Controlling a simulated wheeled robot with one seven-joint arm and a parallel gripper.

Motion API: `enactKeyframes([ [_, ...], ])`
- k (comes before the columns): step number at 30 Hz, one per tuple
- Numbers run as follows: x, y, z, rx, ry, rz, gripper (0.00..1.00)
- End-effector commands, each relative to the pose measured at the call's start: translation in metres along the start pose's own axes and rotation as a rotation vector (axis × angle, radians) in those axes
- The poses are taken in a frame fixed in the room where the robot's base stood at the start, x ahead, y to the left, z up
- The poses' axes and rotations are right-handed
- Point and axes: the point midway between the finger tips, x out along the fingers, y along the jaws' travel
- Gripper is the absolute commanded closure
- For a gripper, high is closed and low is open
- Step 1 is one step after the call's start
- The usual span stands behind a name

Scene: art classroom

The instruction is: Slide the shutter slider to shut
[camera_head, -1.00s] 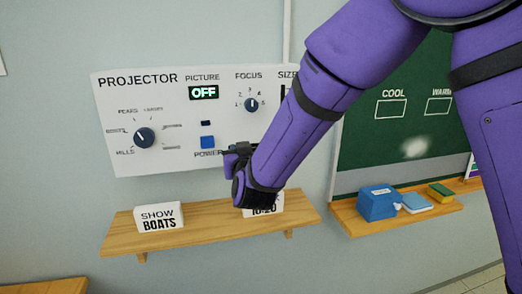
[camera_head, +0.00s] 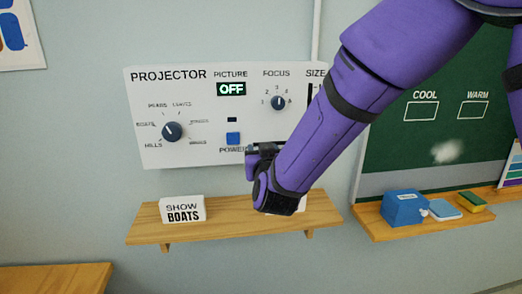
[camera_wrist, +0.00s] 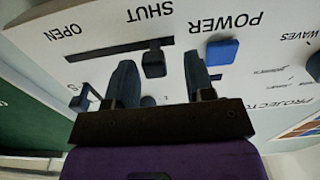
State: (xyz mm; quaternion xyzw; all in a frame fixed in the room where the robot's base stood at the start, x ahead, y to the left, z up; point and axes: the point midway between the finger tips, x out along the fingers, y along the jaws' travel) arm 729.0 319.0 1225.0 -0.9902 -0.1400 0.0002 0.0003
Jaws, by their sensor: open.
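The white projector panel (camera_head: 190,105) has a shutter slot (camera_wrist: 105,52) with OPEN and SHUT lettered upside down along it in the wrist view. The dark slider knob (camera_wrist: 153,62) is close to the SHUT end. My gripper (camera_wrist: 159,66) is open, one finger on each side of the knob; I cannot tell whether either touches it. In the head view my gripper (camera_head: 252,151) is at the panel's lower edge, right of the blue power button (camera_head: 233,138). My arm hides the slider there. The picture display (camera_head: 231,89) reads OFF.
The picture dial (camera_head: 172,131) and focus dial (camera_head: 278,102) are on the panel. The power button (camera_wrist: 222,52) is close beside one finger. A wooden shelf (camera_head: 235,222) with a SHOW BOATS card (camera_head: 183,210) juts out below. A blue box (camera_head: 404,208) stands on the right ledge.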

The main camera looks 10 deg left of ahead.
Motion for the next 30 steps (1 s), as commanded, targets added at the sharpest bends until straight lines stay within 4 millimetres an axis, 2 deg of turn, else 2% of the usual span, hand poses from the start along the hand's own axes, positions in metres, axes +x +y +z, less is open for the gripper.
enactKeyframes([
  [9,-0.06,-0.001,0.0,-0.001,0.0,-0.003,0.51],
  [15,-0.083,-0.001,0.0,0.0,0.001,-0.002,0.51],
  [21,-0.09,-0.001,0.0,0.0,0.0,-0.002,0.51],
  [30,-0.089,0.001,-0.002,0.003,-0.004,-0.002,0.51],
])
